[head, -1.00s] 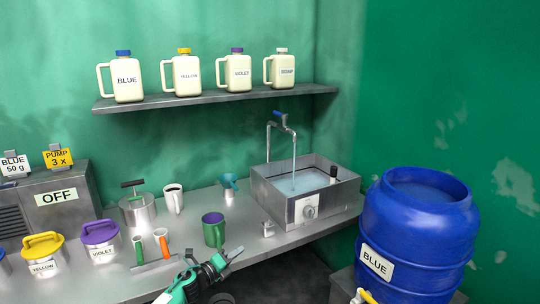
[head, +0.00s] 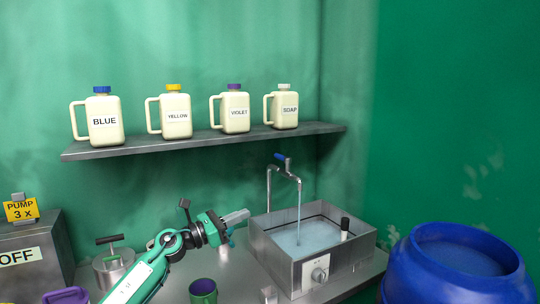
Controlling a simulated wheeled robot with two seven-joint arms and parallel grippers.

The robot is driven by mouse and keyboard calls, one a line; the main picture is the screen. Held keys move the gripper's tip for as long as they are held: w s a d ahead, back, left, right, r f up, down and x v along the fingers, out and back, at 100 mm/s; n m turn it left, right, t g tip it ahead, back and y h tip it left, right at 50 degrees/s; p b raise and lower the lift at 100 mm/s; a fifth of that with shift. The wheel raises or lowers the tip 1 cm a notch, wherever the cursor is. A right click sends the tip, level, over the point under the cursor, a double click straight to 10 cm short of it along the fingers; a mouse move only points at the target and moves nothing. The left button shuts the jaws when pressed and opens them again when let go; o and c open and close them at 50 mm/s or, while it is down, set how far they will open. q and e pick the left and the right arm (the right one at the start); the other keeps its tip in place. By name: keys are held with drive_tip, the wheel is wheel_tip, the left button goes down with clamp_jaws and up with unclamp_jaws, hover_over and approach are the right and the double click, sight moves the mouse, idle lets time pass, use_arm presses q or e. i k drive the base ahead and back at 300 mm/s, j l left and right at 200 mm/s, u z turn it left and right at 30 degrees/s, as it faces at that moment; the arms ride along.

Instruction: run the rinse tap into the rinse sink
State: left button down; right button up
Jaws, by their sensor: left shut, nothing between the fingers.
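The rinse tap (head: 284,170) stands at the back of the rinse sink, with a blue lever on top. A thin stream of water runs from its spout into the rinse sink (head: 285,268). The sink is a square metal basin with pale bluish water in it, a round knob on its front and a black-topped post at its right side. My left gripper (head: 240,217) is shut and empty, pointing right, in front of and to the left of the tap, near the sink's back left corner. My right gripper is not in view.
A shelf (head: 200,143) above holds several cream jugs. A blue barrel (head: 450,262) stands at the right. A green mug (head: 203,291) and a lidded pot (head: 113,265) stand on the counter left of the sink. A grey box marked OFF (head: 35,235) is far left.

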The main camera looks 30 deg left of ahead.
sight(287, 160)
drive_tip(key=i+j, duration=1.1)
